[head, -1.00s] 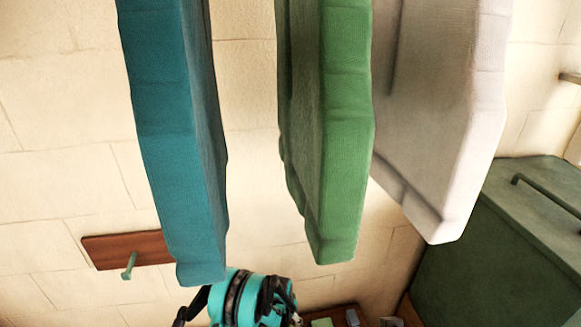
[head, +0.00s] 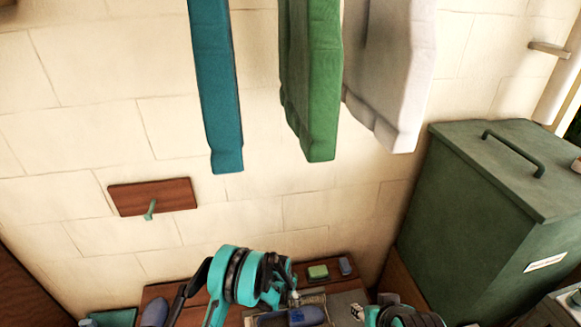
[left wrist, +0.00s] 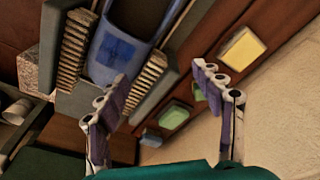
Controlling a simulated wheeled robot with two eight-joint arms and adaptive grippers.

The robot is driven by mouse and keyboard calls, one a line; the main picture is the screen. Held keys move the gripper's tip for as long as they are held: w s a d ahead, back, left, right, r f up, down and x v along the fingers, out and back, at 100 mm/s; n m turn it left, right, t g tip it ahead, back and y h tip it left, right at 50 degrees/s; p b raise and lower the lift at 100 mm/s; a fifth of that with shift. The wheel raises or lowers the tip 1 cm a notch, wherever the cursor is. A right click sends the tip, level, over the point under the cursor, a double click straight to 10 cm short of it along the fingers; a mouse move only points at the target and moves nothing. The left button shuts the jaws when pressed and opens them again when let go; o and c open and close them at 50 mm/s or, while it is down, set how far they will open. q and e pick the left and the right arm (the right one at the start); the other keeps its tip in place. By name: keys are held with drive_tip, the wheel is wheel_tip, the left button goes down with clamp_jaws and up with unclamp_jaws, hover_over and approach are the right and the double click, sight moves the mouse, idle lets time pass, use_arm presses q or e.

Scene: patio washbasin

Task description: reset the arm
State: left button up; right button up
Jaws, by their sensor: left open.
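My left arm rises from the bottom of the head view, with its teal and black wrist (head: 240,275) over the wooden counter. Its fingers are not clear there. In the left wrist view my left gripper (left wrist: 160,78) has its two fingers spread apart with nothing between them. Beyond them lie a blue thing (left wrist: 118,45) on a grey ribbed piece, and a green block (left wrist: 174,115). Part of another teal and black arm link of mine shows at the bottom of the head view. My right gripper's fingers are not in view.
A blue towel (head: 215,90), a green towel (head: 318,85) and a white towel (head: 405,70) hang above. A wooden plate with a peg (head: 170,195) is on the wall. A green lidded bin (head: 480,210) stands right. A yellow block (left wrist: 242,55) shows in the wrist view.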

use_arm(q)
drive_tip(key=s+a+r+n+t, duration=0.1)
drive_tip(key=s+a+r, duration=0.15)
drive_tip(key=r, duration=0.75)
drive_tip(key=s+a+r+n+t, duration=0.1)
drive_tip(key=a+r, duration=0.2)
drive_tip(key=r, duration=0.7)
drive_tip(key=s+a+r+n+t, duration=0.1)
drive_tip(key=a+r, duration=0.2)
drive_tip(key=r, duration=0.8)
drive_tip(key=s+a+r+n+t, duration=0.1)
drive_tip(key=s+a+r, duration=0.3)
drive_tip(key=s, duration=0.6)
drive_tip(key=s+a+r+n+t+y, duration=0.1)
drive_tip(key=s+a+r, duration=0.3)
drive_tip(key=s, duration=0.6)
drive_tip(key=shift+s+r+n+t, duration=0.2)
drive_tip(key=shift+n+t, duration=0.2)
drive_tip(key=shift+n, duration=0.5)
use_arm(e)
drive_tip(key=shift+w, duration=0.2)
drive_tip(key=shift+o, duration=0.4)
